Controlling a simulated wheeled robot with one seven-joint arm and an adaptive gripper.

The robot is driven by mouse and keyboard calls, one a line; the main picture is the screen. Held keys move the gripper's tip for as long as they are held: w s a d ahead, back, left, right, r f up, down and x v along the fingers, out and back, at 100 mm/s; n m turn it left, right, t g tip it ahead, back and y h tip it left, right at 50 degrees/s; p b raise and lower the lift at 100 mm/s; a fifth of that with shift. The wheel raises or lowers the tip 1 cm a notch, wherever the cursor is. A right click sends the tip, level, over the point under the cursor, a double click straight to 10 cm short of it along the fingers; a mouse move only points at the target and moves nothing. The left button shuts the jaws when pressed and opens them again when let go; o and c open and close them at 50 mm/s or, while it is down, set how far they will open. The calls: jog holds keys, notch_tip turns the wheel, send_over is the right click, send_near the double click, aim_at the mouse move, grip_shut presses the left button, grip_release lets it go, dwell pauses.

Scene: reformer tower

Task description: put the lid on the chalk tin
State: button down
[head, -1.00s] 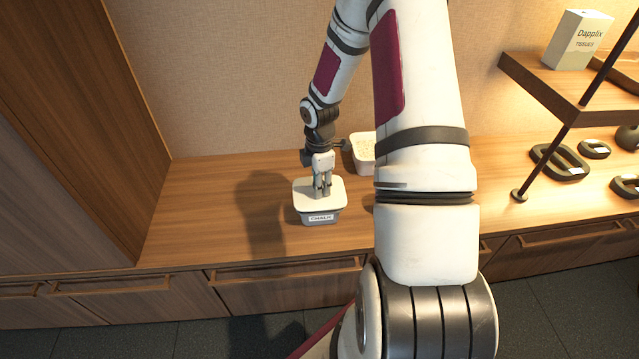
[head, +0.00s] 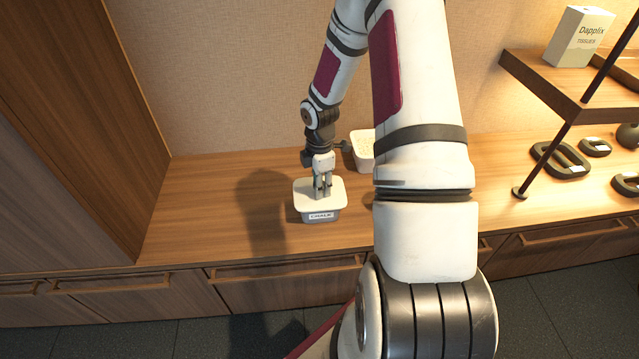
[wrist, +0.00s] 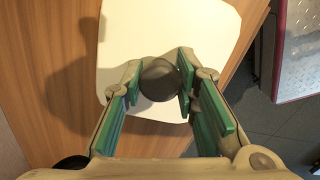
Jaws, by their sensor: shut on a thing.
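The chalk tin (head: 321,217) is a small grey tub with a "CHALK" label, standing on the wooden counter. The cream lid (head: 305,189) lies over its top, looking level; from here I cannot tell whether it is fully seated. In the wrist view the lid (wrist: 200,40) fills the upper middle, with a dark round knob (wrist: 160,79) on it. My gripper (head: 322,194) points down over the lid. In the wrist view its green-padded fingers (wrist: 159,85) are shut on the knob. The tin's inside is hidden.
A white tub (head: 362,150) with pale contents stands behind, partly hidden by my arm. A shelf at right holds a tissue box (head: 578,37), with dark ring-shaped weights (head: 560,160) below. The counter (head: 200,215) left of the tin is clear.

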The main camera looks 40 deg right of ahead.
jog(key=shift+f, duration=0.25)
jog(key=c, duration=1.2)
grip_release()
jog(key=shift+r, duration=0.1)
notch_tip(320, 180, up, 12)
jog(key=shift+f, duration=0.1)
